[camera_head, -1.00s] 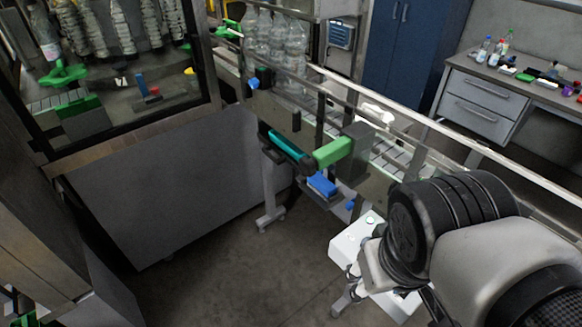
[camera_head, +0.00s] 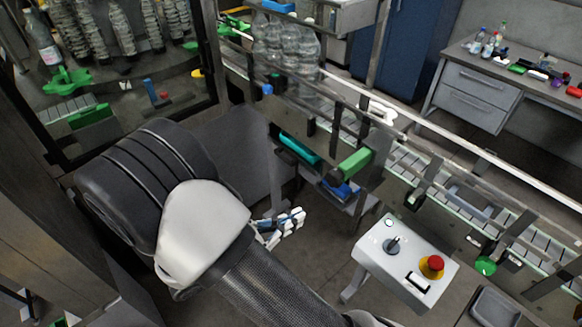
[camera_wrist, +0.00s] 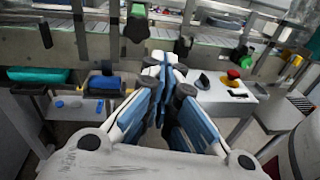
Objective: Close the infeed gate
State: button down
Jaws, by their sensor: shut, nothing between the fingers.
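I cannot tell for certain which part is the infeed gate. A green handle-like block (camera_head: 352,163) on a dark mount sticks out from the near side of the conveyor (camera_head: 462,188). A green part on the conveyor rail (camera_wrist: 137,22) shows ahead of my gripper in the wrist view. My gripper (camera_head: 296,217) has blue and white fingers, shut and empty. It hangs in front of the conveyor, below and left of the green block, apart from it. In the wrist view the fingertips (camera_wrist: 165,62) meet below the conveyor side.
A teal piece (camera_head: 299,147) sits left of the green block. A blue item (camera_head: 340,189) lies on a shelf beneath. A control box (camera_head: 404,262) with a red button (camera_head: 431,266) stands front right. Clear bottles (camera_head: 285,45) stand on the conveyor; a glazed machine is left.

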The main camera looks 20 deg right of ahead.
jog(key=w+a+f+n+t, duration=0.1)
jog(key=w+a+n+t, duration=0.1)
jog(key=a, duration=0.1)
send_near(349, 169)
jog(key=shift+t, duration=0.3)
jog(key=f, duration=0.1)
jog(key=w+d+f, duration=0.1)
jog(key=w+f, duration=0.1)
jog(key=shift+d+f, duration=0.25)
jog(key=shift+f, duration=0.15)
jog(key=x, duration=1.1)
jog(key=shift+b, duration=0.35)
jog(key=shift+a, duration=0.1)
jog(key=shift+a, duration=0.2)
jog(key=v, duration=1.3)
jog(key=shift+s+a, duration=0.15)
jog(key=shift+a, duration=0.05)
